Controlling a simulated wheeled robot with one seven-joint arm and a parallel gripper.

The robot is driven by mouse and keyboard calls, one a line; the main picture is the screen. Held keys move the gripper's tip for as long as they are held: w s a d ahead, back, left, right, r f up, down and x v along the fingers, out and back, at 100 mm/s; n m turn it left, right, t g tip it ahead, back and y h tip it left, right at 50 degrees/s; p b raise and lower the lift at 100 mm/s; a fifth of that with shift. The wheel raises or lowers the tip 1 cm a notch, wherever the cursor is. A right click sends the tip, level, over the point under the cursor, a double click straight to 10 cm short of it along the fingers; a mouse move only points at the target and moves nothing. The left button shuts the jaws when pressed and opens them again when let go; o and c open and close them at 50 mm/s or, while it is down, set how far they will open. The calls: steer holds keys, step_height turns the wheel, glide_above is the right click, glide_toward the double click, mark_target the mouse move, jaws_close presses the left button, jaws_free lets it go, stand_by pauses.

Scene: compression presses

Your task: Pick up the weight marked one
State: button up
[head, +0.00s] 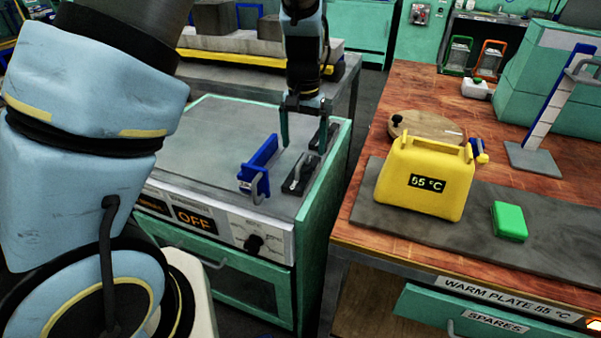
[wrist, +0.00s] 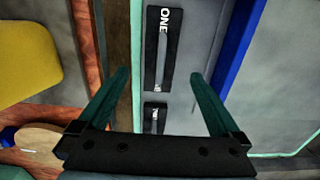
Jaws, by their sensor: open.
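The weight marked ONE is a dark flat block with a grey handle. In the wrist view it (wrist: 158,70) lies ahead of and between my finger tips, its lettering readable. In the head view it appears to be the nearer dark block (head: 293,187) on the grey top of the green cabinet. A second dark weight (wrist: 155,119) lies in line behind it, its marking unreadable; in the head view it (head: 328,137) is by the right finger. My gripper (head: 303,143) points down above the cabinet top, open and empty, with its fingers (wrist: 159,76) either side of the weights' line.
A blue upright piece with a grey handle (head: 259,170) stands just left of the weights. The cabinet's right edge is close to them. Across a gap, a wooden bench (head: 385,135) holds a yellow 55 °C jug (head: 425,180) and a green block (head: 509,221). The cabinet top's left is clear.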

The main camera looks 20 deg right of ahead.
mark_target(302, 158)
steer(key=shift+s+a+f+p, duration=0.1)
steer(key=shift+f+p, duration=0.45)
steer(key=shift+f, duration=1.45)
steer(key=shift+a+f+p, duration=0.1)
steer(key=shift+f+p, duration=0.4)
steer(key=shift+f, duration=1.45)
steer(key=shift+c, duration=0.4)
jaws_close()
steer(key=shift+r, duration=0.1)
